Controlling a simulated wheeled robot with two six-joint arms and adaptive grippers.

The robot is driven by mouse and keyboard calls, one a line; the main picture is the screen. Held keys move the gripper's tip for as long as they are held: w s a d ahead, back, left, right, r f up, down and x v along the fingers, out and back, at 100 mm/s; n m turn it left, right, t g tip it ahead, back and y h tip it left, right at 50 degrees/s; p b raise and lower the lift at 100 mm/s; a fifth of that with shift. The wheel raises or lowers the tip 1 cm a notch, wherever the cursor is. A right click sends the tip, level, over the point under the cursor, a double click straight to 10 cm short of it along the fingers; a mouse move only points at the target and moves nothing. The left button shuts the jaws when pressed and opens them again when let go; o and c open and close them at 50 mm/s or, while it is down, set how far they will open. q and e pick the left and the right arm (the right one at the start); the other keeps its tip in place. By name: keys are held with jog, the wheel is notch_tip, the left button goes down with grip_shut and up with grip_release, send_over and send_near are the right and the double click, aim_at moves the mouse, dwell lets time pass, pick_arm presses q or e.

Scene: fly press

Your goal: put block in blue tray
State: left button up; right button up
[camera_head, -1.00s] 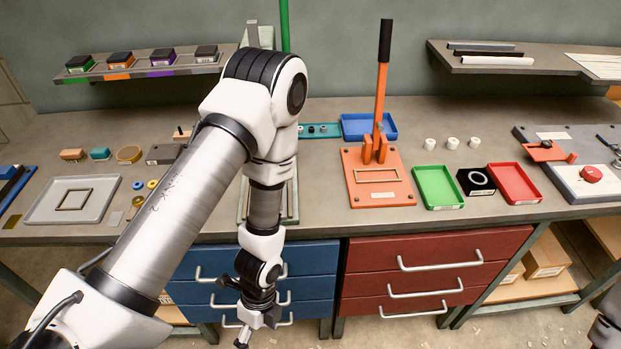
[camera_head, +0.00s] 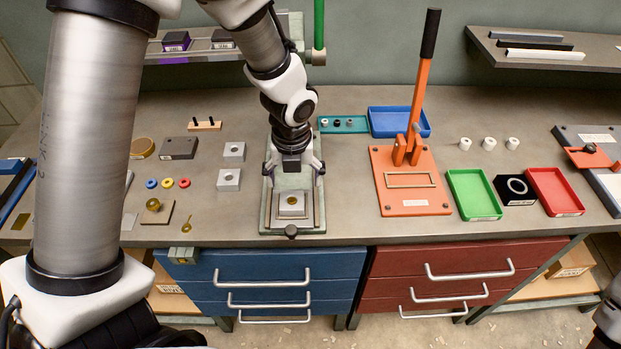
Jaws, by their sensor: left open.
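My left gripper (camera_head: 294,170) is open, pointing down over the grey-green fly press base (camera_head: 311,225). Its two fingers are spread wide. A small pale metal block (camera_head: 291,203) sits on the base within a yellowish frame, just in front of and below the fingers in the picture. I cannot tell the exact gap between fingers and block. The blue tray (camera_head: 400,122) stands to the right at the back of the bench and looks empty.
Two grey blocks with holes (camera_head: 229,179) lie left of the base. An orange lever press (camera_head: 411,181) stands right, its tall lever rising in front of the blue tray. A teal tray (camera_head: 343,125) with small parts adjoins the blue tray. Green (camera_head: 474,194) and red (camera_head: 555,191) trays lie farther right.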

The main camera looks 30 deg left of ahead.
aim_at(291, 201)
pick_arm(q)
jog(key=shift+w+f, duration=0.15)
jog(key=shift+f, duration=0.3)
jog(key=s+f, duration=0.1)
jog(key=s+f+b, duration=0.1)
jog(key=shift+s+f+b, duration=0.15)
jog(key=shift+f+b, duration=0.15)
jog(key=f, duration=0.1)
jog(key=w+f, duration=0.1)
jog(key=a+f+b, duration=0.1)
jog(key=shift+w+f, duration=0.3)
jog(key=shift+f, duration=0.1)
jog(key=shift+w+d+r, duration=0.1)
jog(key=shift+d, duration=0.05)
jog(key=shift+s+r, duration=0.1)
jog(key=shift+s, duration=0.1)
jog(key=shift+s+d+r, duration=0.1)
jog(key=shift+s+r, duration=0.05)
jog(key=shift+s, duration=0.05)
jog(key=c, duration=0.5)
jog(key=shift+s, duration=0.1)
jog(key=c, duration=1)
pick_arm(e)
jog(key=shift+s+d+f, duration=0.15)
jog(key=shift+s+f, duration=0.5)
jog(key=shift+f, duration=0.35)
